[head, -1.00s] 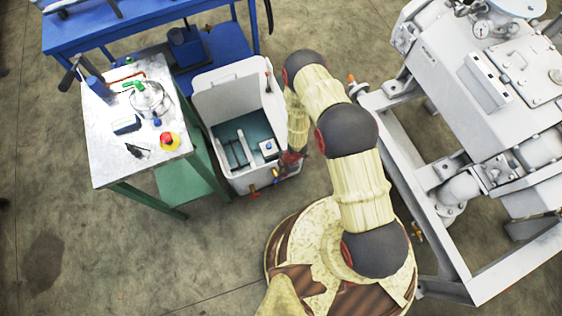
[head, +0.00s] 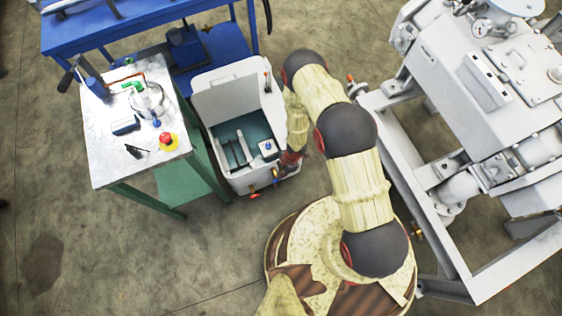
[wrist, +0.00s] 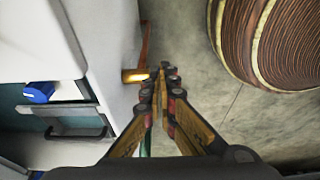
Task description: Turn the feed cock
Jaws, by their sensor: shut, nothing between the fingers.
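In the wrist view, a brass cock (wrist: 133,76) sticks out from the side of the white tub (wrist: 105,40). An orange-red lever (wrist: 146,42) shows just beyond it. My gripper (wrist: 163,76) is shut and empty, with its fingertips just right of the brass cock; I cannot tell whether they touch it. In the head view, my gripper is low at the right front corner of the tub (head: 238,95), mostly hidden by my wrist. A brass fitting with a red handle (head: 254,194) and a blue-handled one (head: 275,181) show at the tub's front.
A blue knob (wrist: 38,92) sits inside the tub. A green-legged worktable (head: 98,165) with a red emergency button (head: 168,140) stands left. A blue bench (head: 140,32) is behind. A large grey machine (head: 480,85) on a frame is right. The floor in front is clear.

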